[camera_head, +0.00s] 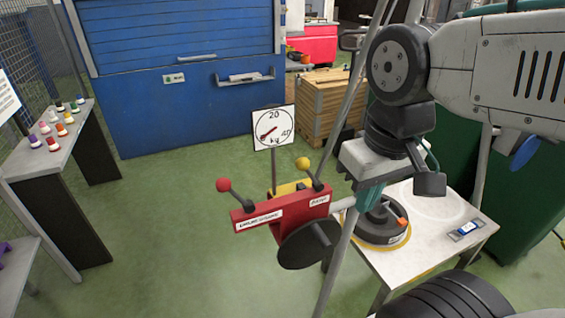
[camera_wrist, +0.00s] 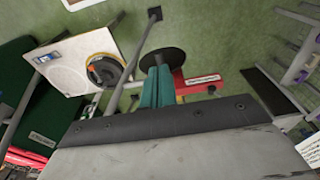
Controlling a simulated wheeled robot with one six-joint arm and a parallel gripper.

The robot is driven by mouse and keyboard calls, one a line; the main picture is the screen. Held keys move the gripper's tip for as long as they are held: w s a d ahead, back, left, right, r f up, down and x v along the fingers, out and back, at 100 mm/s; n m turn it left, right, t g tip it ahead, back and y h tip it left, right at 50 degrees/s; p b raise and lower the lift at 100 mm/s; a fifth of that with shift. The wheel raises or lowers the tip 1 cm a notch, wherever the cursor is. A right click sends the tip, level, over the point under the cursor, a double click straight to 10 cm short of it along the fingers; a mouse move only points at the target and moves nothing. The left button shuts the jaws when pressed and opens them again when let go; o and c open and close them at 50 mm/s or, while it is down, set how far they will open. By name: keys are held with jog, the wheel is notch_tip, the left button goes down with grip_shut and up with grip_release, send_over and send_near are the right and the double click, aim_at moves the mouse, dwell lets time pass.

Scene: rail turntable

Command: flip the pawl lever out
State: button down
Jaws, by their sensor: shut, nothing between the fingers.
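A red panel (camera_head: 285,211) with two white labels stands left of centre in the head view; its lettering is too small to read surely. A red-knobbed lever (camera_head: 224,185) rises from its left end and a yellow-knobbed lever (camera_head: 303,163) from its right; I cannot tell which is the pawl lever. A black disc (camera_head: 308,245) sits below the panel's right end. My gripper (camera_head: 367,198) is shut and empty, right of the panel, pointing down. In the wrist view its teal fingers (camera_wrist: 156,88) appear beside the black disc (camera_wrist: 163,61) and the red panel (camera_wrist: 203,82), with no clear contact.
A white table (camera_head: 437,232) right of my gripper holds a dark round turntable (camera_head: 381,229) with an orange piece. A dial sign (camera_head: 273,128) stands behind the levers. A slanting grey pole (camera_head: 337,262) passes near my gripper. Green floor (camera_head: 190,215) is open to the left.

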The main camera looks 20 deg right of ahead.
jog(key=w+a+r+n+g, duration=0.1)
jog(key=w+a+n, duration=0.1)
jog(key=w+n, duration=0.8)
jog(key=w+a+r+n+g+y, duration=0.1)
jog(key=w+a+n, duration=0.1)
jog(key=w+n, duration=0.8)
jog(key=shift+w+a+y, duration=0.15)
jog(key=shift+w+y, duration=0.15)
jog(key=shift+w, duration=0.8)
jog(key=shift+f, duration=0.15)
send_over(309, 174)
jog(key=a, duration=0.4)
notch_tip(309, 174, down, 9)
jog(key=shift+a, duration=0.2)
